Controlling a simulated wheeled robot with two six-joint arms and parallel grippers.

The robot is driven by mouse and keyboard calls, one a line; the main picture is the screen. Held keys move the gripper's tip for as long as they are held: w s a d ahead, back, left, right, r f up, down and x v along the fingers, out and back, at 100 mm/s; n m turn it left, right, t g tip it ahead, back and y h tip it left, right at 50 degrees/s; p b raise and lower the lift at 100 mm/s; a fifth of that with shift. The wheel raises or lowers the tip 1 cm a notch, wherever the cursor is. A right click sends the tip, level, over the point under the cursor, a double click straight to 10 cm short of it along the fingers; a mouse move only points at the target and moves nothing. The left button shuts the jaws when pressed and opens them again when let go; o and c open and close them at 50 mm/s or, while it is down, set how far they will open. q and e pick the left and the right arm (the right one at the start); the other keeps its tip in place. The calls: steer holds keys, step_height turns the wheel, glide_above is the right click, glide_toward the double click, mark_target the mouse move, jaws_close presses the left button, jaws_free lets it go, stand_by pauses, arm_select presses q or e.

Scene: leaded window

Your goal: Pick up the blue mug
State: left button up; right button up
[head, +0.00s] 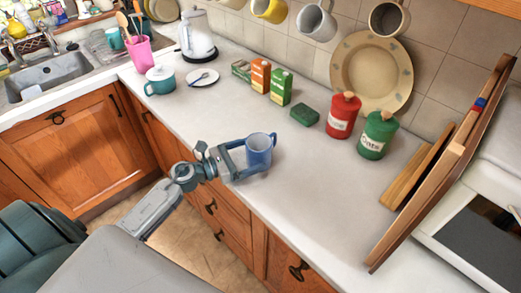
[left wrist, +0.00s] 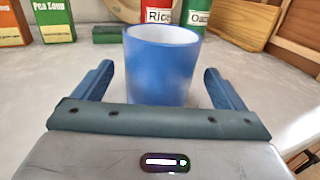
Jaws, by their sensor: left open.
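The blue mug (head: 260,151) stands upright on the white counter near its front edge. My left gripper (head: 247,157) is at the mug, low over the counter, with its jaws open. In the left wrist view the mug (left wrist: 162,68) stands between the two open fingers (left wrist: 165,85), with a visible gap on each side. The mug's handle shows on its right side in the head view and is hidden in the left wrist view. My right gripper is not in view.
A red Rice canister (head: 342,116) and a green Oats canister (head: 377,136) stand behind the mug to the right. A green block (head: 305,114) and food boxes (head: 261,76) are behind it. Counter around the mug is clear.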

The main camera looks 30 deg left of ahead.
mark_target(261, 149)
arm_select(q)
steer(key=x, duration=0.1)
steer(key=p+x, duration=0.2)
steer(key=shift+w+d+r, duration=0.15)
steer(key=shift+w+r, duration=0.1)
steer(key=shift+r, duration=0.05)
steer(key=shift+w+d+f, duration=0.15)
steer(key=shift+w+d, duration=0.1)
steer(key=c, duration=1.3)
steer(key=shift+o, duration=0.2)
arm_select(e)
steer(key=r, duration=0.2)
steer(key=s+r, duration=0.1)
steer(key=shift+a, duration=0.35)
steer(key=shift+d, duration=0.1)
